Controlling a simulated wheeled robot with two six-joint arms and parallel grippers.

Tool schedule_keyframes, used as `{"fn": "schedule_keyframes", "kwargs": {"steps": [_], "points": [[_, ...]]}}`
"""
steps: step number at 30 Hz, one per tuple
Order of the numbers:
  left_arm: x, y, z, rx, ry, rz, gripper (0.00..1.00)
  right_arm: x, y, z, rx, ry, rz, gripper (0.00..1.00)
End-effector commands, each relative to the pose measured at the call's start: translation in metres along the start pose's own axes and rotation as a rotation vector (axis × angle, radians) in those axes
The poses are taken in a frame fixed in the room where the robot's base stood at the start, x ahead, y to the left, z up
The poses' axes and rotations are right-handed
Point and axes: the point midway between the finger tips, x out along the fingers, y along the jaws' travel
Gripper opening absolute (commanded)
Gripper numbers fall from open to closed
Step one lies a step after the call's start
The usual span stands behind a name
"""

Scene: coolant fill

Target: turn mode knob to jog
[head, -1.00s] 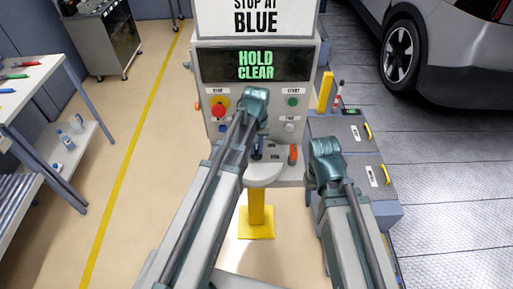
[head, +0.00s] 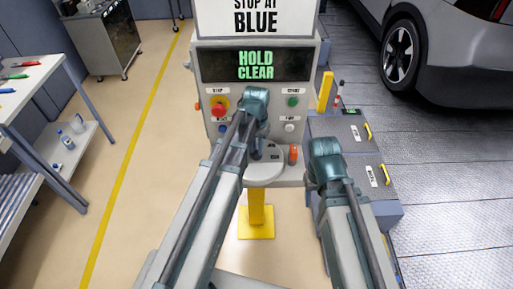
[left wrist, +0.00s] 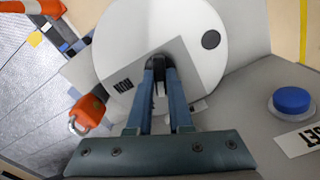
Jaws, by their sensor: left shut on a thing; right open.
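The mode knob is almost wholly covered by my left gripper (left wrist: 160,78) in the left wrist view. Its two blue-grey fingers are shut around it, over a round white dial (left wrist: 120,38) with a grey plate. The label RUN (left wrist: 123,85) reads upside down beside the fingers; I cannot read a JOG label. In the head view my left gripper (head: 257,151) reaches down to the small shelf (head: 265,173) at the console's front. My right arm stands to the right of the console; its fingers do not show.
The console display (head: 256,66) reads HOLD CLEAR. A red stop button (head: 218,108), a green button (head: 292,102) and a white button (head: 290,127) are on its face. An orange ringed object (left wrist: 87,112) and a blue button (left wrist: 292,100) flank the dial. A grey drawer cabinet (head: 350,135) stands right.

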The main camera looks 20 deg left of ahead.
Motion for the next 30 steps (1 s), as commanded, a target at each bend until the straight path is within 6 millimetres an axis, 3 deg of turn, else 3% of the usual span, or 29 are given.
{"fn": "schedule_keyframes", "kwargs": {"steps": [13, 30], "points": [[0.0001, 0.0001, 0.0003, 0.283, -0.001, 0.000, 0.00, 0.0001, 0.0000, 0.0000, 0.000, 0.000, 0.000, 0.50], [0.0001, 0.0001, 0.0003, 0.361, -0.001, 0.000, 0.00, 0.0001, 0.0000, 0.0000, 0.000, 0.000, 0.000, 0.50]]}}
